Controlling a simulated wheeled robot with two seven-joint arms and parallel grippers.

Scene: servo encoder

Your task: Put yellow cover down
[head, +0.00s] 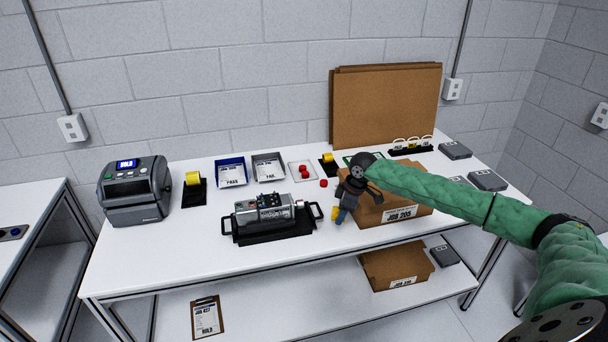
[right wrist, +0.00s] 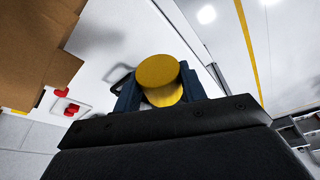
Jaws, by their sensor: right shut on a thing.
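My right gripper (head: 342,214) points down over the table, in front of the left end of the cardboard box on top. It is shut on a yellow cover (head: 335,214). In the right wrist view the round yellow cover (right wrist: 158,72) sits between the two dark blue fingers. In the head view the cover is small and partly hidden by the fingers, and I cannot tell whether it touches the tabletop. My left gripper is not in view.
A grey device (head: 265,212) sits on a black handled base left of the gripper. A JOB 205 box (head: 385,212) stands right of it. Red caps (head: 323,183) lie behind. Two yellow pieces stand on black holders (head: 194,192). The front table strip (head: 200,270) is clear.

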